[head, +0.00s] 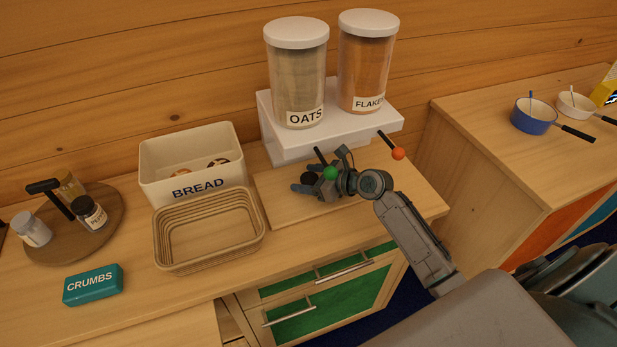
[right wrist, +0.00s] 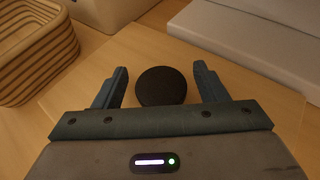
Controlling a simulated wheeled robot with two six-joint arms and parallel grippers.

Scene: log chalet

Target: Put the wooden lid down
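The wooden lid (head: 277,208) is a flat light-wood board with a round black knob (right wrist: 162,87). It appears to lie flat on the counter, in front of the white cereal dispenser and right of the bread bin. It also shows in the right wrist view (right wrist: 232,62). My right gripper (head: 308,179) is low over the lid, with its fingers on either side of the knob. In the right wrist view the gripper (right wrist: 160,72) is open, with a gap between each finger and the knob. My left gripper is not in view.
The cream bread bin (head: 168,189) stands open with bread inside. A woven basket (head: 170,250) is before it. The dispenser base (head: 285,150) stands close behind the lid. A teal crumbs box (head: 93,285) and a round tray (head: 112,233) with jars are left.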

